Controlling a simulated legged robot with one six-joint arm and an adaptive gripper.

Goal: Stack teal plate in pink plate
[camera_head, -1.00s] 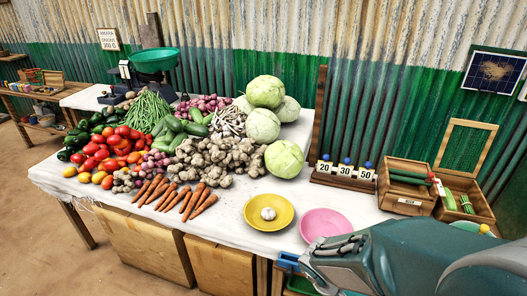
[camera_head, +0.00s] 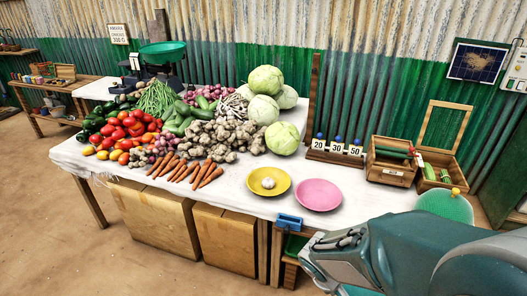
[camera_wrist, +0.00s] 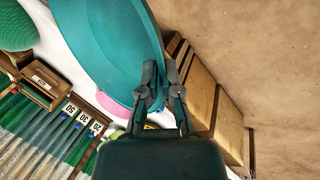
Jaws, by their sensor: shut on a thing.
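The pink plate (camera_head: 318,195) lies flat and empty on the white cloth, near the table's front edge. In the wrist view only a strip of pink (camera_wrist: 113,106) shows past the teal plate. The teal plate (camera_wrist: 105,45) fills the upper middle of the wrist view, close to the camera and tilted. My gripper (camera_wrist: 160,72) is shut on its rim.
A yellow plate (camera_head: 262,189) holding a white bulb sits just left of the pink plate. A blue object (camera_head: 289,221) is at the table edge. Vegetables are heaped left. A number rack (camera_head: 335,157), wooden boxes (camera_head: 391,171) and a green mesh dome (camera_head: 445,206) stand behind and right.

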